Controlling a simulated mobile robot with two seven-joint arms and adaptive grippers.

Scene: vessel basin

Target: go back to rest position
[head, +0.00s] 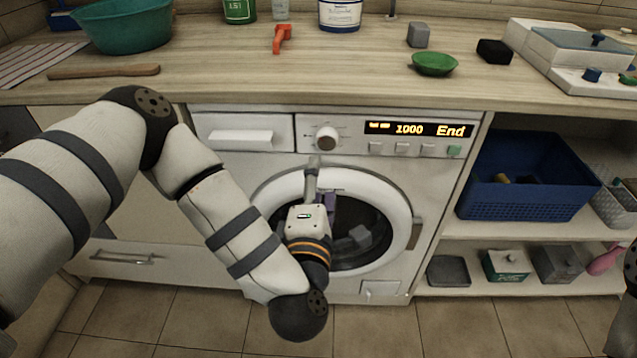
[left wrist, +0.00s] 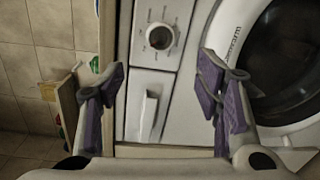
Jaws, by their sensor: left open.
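My left arm comes in from the left and bends back up at the elbow. My left gripper (head: 318,185) is in front of the round door of the white washing machine (head: 250,160), hiding part of its ring and glass. In the left wrist view my left gripper (left wrist: 163,88) has its two purple-padded fingers wide apart with nothing between them. Beyond them the machine's dial (left wrist: 160,37) and drawer (left wrist: 150,105) show. My right gripper is not in view; only a bit of my right arm shows at the right edge.
The wooden counter (head: 230,70) holds a teal basin (head: 125,28), an orange-red nozzle (head: 281,39), a green dish (head: 434,64) and a grey block (head: 418,35). A blue basket (head: 525,190) stands on the shelf at right. The tiled floor (head: 200,320) is free.

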